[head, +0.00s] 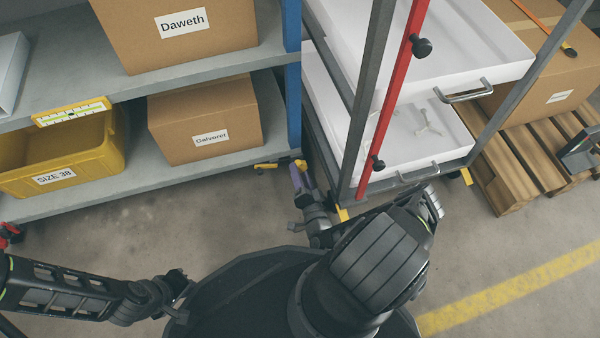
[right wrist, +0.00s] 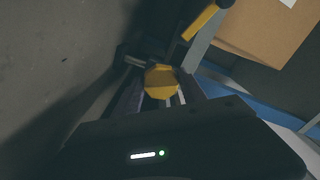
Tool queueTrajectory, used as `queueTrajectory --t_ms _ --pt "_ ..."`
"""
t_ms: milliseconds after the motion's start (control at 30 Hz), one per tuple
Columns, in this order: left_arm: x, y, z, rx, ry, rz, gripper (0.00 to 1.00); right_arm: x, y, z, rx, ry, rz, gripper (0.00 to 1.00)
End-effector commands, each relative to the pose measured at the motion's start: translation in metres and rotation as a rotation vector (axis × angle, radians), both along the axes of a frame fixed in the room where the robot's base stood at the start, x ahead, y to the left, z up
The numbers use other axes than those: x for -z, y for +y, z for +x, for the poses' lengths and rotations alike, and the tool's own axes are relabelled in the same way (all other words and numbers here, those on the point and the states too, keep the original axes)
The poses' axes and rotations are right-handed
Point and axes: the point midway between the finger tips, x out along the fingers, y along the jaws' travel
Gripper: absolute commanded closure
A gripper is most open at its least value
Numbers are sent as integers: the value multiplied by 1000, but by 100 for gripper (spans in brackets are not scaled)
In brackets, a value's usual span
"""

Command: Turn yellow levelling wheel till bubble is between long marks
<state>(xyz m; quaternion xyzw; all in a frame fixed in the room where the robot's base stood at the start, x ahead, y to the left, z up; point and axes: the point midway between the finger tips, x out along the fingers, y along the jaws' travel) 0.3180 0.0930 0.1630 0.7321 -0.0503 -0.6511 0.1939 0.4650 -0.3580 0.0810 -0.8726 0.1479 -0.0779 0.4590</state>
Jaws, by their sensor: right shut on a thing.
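The yellow levelling wheel (right wrist: 161,82) sits between the fingers of my right gripper (right wrist: 160,92) in the right wrist view. In the head view my right gripper (head: 301,180) reaches down to the foot of the blue shelf post, shut on the wheel, which its fingers partly cover. A yellow level (head: 72,112) with a pale marked vial is fixed to the shelf's front edge at the left. Its bubble is too small to place surely against the long marks. The end of my left arm (head: 170,292) is low at the left; its finger opening is unclear.
The grey shelf (head: 110,197) holds cardboard boxes (head: 205,120) and a yellow bin (head: 60,165). A rack with white trays (head: 440,100) and a red bar (head: 395,95) stands close right of my right gripper. A wooden pallet (head: 535,150) is at the right.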

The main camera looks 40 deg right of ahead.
Motion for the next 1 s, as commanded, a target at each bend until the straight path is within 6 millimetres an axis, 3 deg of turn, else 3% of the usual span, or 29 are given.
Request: queueTrajectory --t_ms 400,433,667,1000 --pt "0 0 0 0 0 0 100 1 0 -1 0 5 -9 92" --pt "0 0 0 0 0 0 100 1 0 -1 0 5 -8 50" --pt "0 0 0 0 0 0 100 1 0 0 0 4 -8 31" --pt "1 0 0 0 0 0 100 1 0 1 -1 4 -8 31"
